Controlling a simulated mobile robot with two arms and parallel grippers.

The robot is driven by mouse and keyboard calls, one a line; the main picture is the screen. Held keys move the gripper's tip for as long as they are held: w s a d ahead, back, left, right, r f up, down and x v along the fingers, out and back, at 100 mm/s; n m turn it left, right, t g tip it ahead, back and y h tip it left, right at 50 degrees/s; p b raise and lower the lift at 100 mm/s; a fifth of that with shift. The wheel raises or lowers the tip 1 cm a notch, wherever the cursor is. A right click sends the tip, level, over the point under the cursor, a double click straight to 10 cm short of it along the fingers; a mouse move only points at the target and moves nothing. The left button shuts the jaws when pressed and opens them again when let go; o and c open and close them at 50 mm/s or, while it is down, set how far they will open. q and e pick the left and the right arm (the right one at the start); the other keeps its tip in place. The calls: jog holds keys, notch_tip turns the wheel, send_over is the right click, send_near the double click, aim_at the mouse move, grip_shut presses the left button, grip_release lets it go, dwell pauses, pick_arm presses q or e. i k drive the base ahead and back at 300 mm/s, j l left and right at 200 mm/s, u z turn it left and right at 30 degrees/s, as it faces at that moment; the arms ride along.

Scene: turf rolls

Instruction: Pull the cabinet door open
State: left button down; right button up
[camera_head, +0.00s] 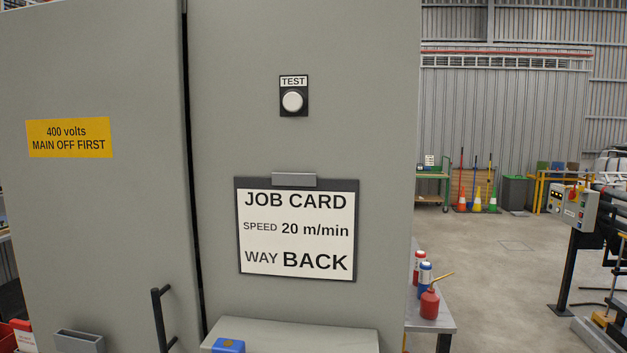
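A grey cabinet fills the left and middle of the head view. Its door (95,210) is on the left and bears a yellow sign (69,137) reading "400 volts MAIN OFF FIRST". A dark upright bar handle (159,318) sits near the door's right edge, low in the view; its lower end is cut off by the picture's edge. A narrow dark gap runs between the door and the panel (300,150) to its right. I cannot tell whether the door is slightly ajar. Neither gripper is in view.
The right panel carries a TEST button (292,100) and a job card (297,229). A grey shelf (300,335) juts out below, with a blue object (228,346) on it. A small side table (435,318) holds bottles and a red oil can (429,303). Open floor (490,250) lies right.

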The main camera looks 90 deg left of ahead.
aim_at(95, 178)
jog(key=u, duration=3.95)
jog(key=k+l+z, duration=0.15)
jog(key=l, duration=0.15)
